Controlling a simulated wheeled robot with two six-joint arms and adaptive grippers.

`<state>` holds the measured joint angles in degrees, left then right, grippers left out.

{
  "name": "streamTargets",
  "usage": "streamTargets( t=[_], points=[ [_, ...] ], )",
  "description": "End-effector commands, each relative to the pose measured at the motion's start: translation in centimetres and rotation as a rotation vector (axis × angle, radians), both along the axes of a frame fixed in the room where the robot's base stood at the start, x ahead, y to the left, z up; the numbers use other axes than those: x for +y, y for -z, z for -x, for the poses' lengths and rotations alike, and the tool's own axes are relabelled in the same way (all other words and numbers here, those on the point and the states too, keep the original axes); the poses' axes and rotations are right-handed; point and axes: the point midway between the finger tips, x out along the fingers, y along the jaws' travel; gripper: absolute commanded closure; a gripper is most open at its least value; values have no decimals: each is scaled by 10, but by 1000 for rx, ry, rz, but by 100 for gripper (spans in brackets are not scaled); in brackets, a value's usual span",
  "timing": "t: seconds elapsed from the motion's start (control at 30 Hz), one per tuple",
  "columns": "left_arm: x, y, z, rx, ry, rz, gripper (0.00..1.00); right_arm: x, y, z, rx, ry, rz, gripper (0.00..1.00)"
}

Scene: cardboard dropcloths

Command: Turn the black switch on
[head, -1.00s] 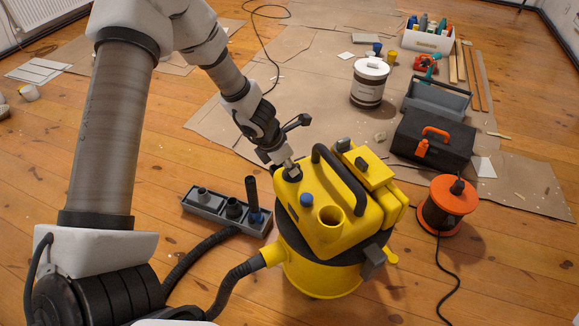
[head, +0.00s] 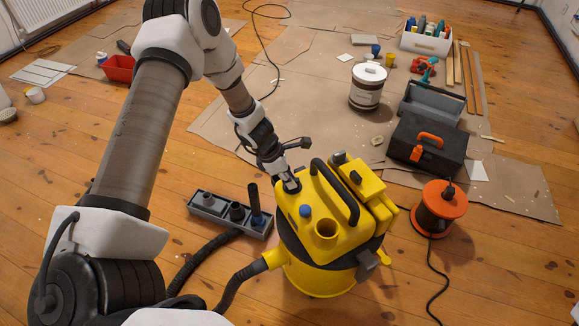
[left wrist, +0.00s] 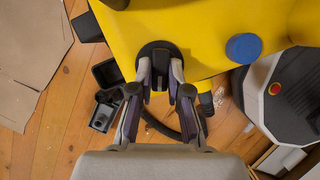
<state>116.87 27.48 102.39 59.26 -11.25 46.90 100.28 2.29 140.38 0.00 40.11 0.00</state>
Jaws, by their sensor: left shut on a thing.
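The yellow vacuum cleaner (head: 325,225) stands upright on the floor in the head view, and its yellow top fills much of the left wrist view (left wrist: 210,30). The black switch (left wrist: 158,58) is a small dark knob on a round black base on that top. My left gripper (head: 291,184) points down at it from above. In the left wrist view my left gripper (left wrist: 161,72) has a finger on each side of the knob and is shut on it. In the head view the fingers hide most of the switch. My right gripper is not in view.
On the vacuum, a blue knob (head: 305,211) and a black handle (head: 335,190) are close to the gripper. A grey nozzle tray (head: 228,215) lies to the left. An orange cable reel (head: 440,205) and a black toolbox (head: 430,145) stand to the right.

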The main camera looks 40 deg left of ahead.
Motion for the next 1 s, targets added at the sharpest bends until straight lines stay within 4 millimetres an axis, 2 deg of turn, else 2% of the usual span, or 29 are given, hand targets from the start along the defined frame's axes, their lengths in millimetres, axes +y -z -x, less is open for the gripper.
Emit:
streamTargets(
  t=[0.03, 0.3, 0.7, 1.0],
  points=[
    [1, -8, 1, 4, 45, -2, 100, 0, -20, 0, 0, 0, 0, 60],
    [2, -4, -2, 3, 300, -1, 100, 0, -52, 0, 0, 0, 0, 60],
    [2, 1, -4, 1, 581, 0, 100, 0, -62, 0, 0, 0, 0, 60],
    [2, 1, -5, 0, 658, -1, 100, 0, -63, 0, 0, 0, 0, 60]
  ],
)
